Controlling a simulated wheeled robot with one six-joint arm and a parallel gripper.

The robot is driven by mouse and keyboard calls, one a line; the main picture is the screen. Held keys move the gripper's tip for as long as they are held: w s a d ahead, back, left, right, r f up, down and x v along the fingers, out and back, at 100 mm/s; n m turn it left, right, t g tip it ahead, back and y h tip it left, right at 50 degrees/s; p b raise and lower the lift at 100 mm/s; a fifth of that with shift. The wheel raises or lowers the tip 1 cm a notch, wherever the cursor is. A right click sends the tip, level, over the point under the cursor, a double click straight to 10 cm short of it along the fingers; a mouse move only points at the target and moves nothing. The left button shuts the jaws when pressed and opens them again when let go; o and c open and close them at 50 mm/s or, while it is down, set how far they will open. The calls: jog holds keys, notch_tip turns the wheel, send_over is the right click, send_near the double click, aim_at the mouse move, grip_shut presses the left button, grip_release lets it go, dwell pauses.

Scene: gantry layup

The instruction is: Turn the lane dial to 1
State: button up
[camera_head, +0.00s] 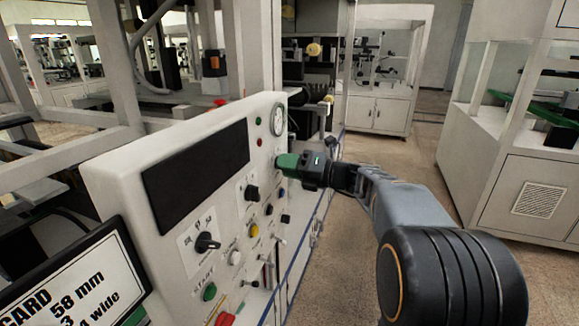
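The white control panel (110,185) stands at left centre, its face turned to the right. A larger black dial (207,242) with marks around it sits low on the panel. A smaller black dial (252,192) sits higher and to its right. I cannot tell which is the lane dial, and the marks are too small to read surely. My gripper (284,163) is at the panel's far upper edge, below the round gauge (278,119), apart from both dials. Its end looks green. The fingers cannot be made out, nor whether it touches the panel.
The panel also bears a dark screen (197,177), a green button (210,292), a white button (234,258), a yellow button (254,230) and small levers. A sign (75,275) stands at lower left. Cabinets (520,150) stand at right; floor (345,260) shows between.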

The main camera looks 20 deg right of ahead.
grip_shut()
jog(key=shift+n, duration=0.3)
jog(key=shift+w+d+n+b, duration=0.15)
jog(key=shift+n+b, duration=4.2)
jog(key=shift+n, duration=2.65)
jog(key=shift+w+d+n+b, duration=0.15)
jog(key=shift+n+b, duration=4.2)
jog(key=shift+n, duration=2.65)
jog(key=shift+a, duration=0.1)
